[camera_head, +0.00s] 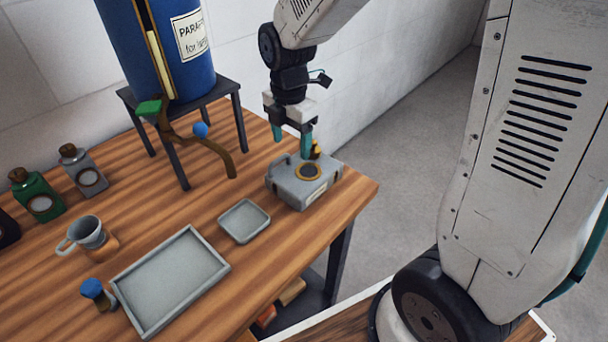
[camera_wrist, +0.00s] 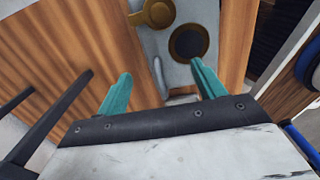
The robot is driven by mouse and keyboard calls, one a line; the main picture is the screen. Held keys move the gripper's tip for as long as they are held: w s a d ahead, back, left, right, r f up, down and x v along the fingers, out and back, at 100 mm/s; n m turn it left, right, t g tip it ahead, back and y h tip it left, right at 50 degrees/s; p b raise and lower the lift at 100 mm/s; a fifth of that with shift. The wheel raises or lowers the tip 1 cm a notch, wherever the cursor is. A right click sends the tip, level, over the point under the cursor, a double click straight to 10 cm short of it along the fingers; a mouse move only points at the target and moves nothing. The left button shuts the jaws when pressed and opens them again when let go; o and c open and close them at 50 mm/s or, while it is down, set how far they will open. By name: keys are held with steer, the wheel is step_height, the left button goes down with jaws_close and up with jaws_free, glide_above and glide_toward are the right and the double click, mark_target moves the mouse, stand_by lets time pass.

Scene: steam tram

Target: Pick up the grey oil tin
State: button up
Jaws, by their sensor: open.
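A grey box-shaped tin (camera_head: 290,184) with a side handle, a brass-ringed dark disc and a brass cap stands near the table's right corner. My gripper (camera_head: 292,140) is open and empty above it, its teal fingers pointing down. In the wrist view, the grey tin (camera_wrist: 176,73) shows beyond and between my fingers (camera_wrist: 161,70), with its handle, disc and cap visible. Its lower part is hidden there. A smaller grey bottle-like tin (camera_head: 94,181) with a brown stopper and round label stands at the far left of the table.
A blue paraffin drum (camera_head: 125,50) sits on a dark stand (camera_head: 205,95) behind the tin, its tap jutting forward. A small grey dish (camera_head: 243,221) and large tray (camera_head: 172,281) lie left. A jug (camera_head: 88,232) and green bottle (camera_head: 37,195) stand farther left.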

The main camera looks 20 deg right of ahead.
mark_target(291, 164)
step_height(291, 164, down, 8)
steer(key=shift+a+r, duration=0.1)
steer(key=shift+a, duration=0.05)
steer(key=c, duration=1.3)
